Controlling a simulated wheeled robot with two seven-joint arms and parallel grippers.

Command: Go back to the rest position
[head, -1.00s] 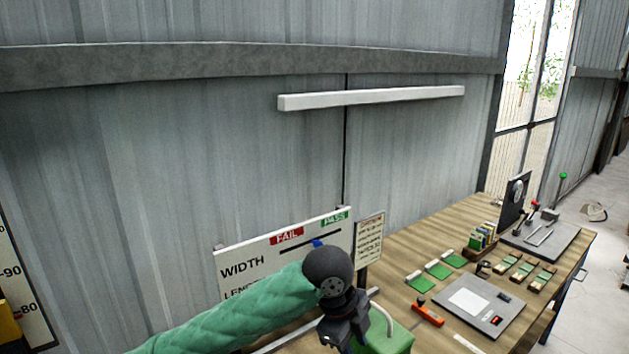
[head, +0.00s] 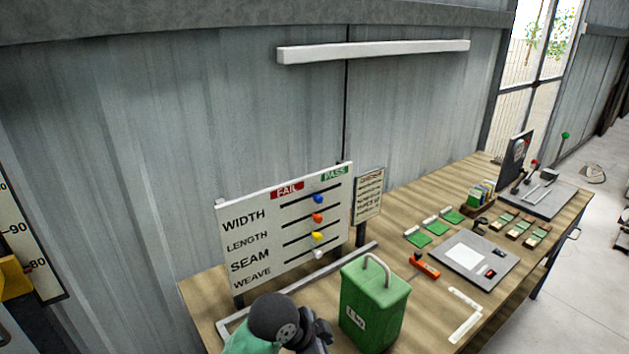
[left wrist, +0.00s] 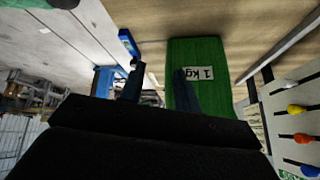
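My left gripper (head: 322,336) is at the bottom of the head view, in front of the board and left of the green 1 kg can. In the left wrist view its two fingers (left wrist: 157,88) are apart with nothing between them. The white board (head: 285,230) carries WIDTH, LENGTH, SEAM and WEAVE rows. Its blue (head: 318,199), orange-red (head: 317,217), yellow (head: 317,236) and white (head: 319,254) knobs sit right of the middle of their slots. My right gripper is in neither view.
The green can (head: 372,305) with a wire handle stands upright on the wooden table (head: 400,245), close to my gripper. It also shows in the left wrist view (left wrist: 208,55). A sign (head: 368,195), an orange tool (head: 425,266) and a grey plate (head: 468,258) are farther right.

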